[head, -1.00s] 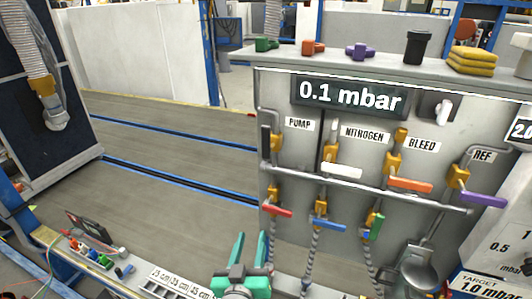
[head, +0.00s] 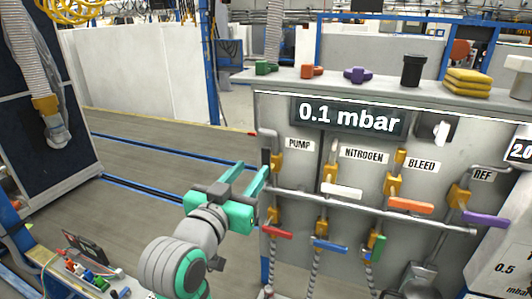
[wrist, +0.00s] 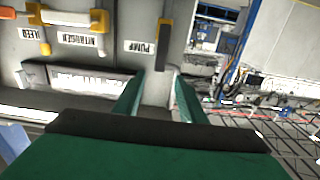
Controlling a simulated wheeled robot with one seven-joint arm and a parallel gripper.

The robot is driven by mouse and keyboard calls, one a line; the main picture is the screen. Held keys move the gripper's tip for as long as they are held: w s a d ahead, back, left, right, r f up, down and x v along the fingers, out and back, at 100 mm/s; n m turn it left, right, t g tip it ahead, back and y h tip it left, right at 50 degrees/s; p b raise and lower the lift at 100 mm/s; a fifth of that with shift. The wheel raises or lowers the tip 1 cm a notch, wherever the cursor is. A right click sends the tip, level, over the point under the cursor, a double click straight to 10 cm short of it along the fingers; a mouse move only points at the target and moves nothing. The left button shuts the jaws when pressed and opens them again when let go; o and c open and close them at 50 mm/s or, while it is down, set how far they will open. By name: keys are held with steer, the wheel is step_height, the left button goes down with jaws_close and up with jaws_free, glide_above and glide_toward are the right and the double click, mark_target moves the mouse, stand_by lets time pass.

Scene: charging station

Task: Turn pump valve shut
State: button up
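In the head view the handle stands upright, in line with the vertical pipe. The wrist view shows the black handle (wrist: 161,56) just beyond my fingertips, near the upside-down PUMP label (wrist: 140,46). My gripper (head: 250,172), with green fingers, is open and empty, lower left of the valve. Its spread fingers (wrist: 158,88) show in the wrist view, apart from the handle.
White (head: 342,190), orange (head: 411,206) and purple (head: 486,219) handles are to the right. Red (head: 277,233), blue (head: 330,245) and green handles hang lower, below a horizontal pipe (head: 375,209). The display (head: 349,117) reads 0.1 mbar. The floor left of the panel is open.

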mark_target(265, 154)
steer(key=x, duration=1)
steer(key=shift+w+d, duration=0.15)
steer(key=shift+w, duration=0.15)
jaws_close()
